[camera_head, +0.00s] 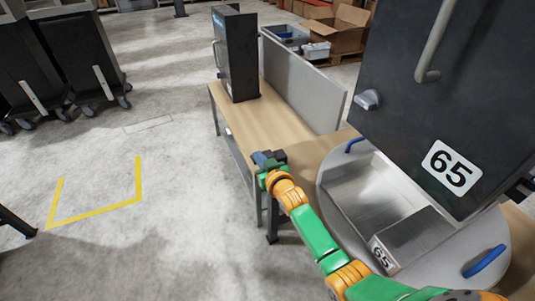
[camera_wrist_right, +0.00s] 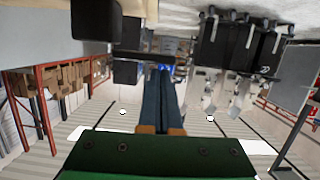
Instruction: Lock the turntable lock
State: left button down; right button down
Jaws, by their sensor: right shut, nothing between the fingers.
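The grey round turntable (camera_head: 334,183) sits on the wooden table at the right in the head view, with a blue handle (camera_head: 485,262) at its near right rim and another blue handle (camera_head: 355,143) at its far left rim. A metal tray marked 65 (camera_head: 408,238) rests on it. I cannot tell which part is the turntable lock. My left gripper is out of view.
A large black cabinet (camera_head: 430,80) labelled 65, with a grey knob (camera_head: 367,99) and a bar handle, stands over the turntable. A grey partition (camera_head: 300,85) and a second black cabinet (camera_head: 236,52) stand farther along the table.

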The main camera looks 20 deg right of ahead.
jog(key=s+r+p, duration=0.5)
jog(key=s, duration=0.4)
jog(key=shift+s+r, duration=0.4)
jog(key=shift+f, duration=0.1)
